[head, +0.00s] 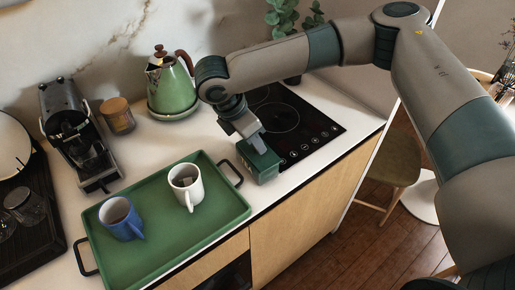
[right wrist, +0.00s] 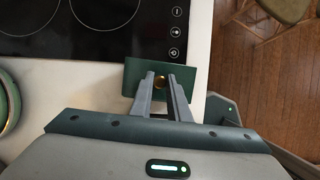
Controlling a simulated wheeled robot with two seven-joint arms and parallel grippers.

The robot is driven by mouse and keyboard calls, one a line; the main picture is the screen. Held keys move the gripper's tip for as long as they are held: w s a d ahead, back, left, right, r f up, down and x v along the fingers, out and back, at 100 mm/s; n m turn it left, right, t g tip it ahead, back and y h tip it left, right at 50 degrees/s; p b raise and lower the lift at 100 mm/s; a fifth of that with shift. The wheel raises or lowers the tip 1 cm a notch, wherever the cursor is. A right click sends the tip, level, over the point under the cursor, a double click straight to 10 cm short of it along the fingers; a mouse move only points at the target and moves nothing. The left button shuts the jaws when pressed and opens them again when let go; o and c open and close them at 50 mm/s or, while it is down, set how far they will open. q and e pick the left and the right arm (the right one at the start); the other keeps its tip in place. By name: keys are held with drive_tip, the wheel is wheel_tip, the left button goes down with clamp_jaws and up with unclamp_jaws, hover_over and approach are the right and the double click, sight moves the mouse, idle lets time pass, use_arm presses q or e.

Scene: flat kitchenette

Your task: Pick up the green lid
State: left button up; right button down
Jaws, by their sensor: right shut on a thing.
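The green lid (right wrist: 135,72) is a flat dark green rectangle with a small brass knob (right wrist: 160,82) in the middle, seen from above in the right wrist view. In the head view it tops a small green box (head: 262,172) at the counter's front edge, beside the cooktop. I cannot tell whether there is a gap between lid and box. My right gripper (head: 257,148) points down onto the lid, its two fingers on either side of the knob and shut on it. The fingers partly hide the lid. My left gripper is not in view.
A green tray (head: 165,247) holding a blue mug (head: 121,219) and a white mug (head: 186,187) lies left of the box. A black cooktop (head: 290,125) is behind it. A green kettle (head: 171,85), a jar (head: 118,116) and a coffee machine (head: 75,135) stand further back.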

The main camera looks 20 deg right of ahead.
sight(266, 155)
drive_tip(key=shift+r, duration=0.15)
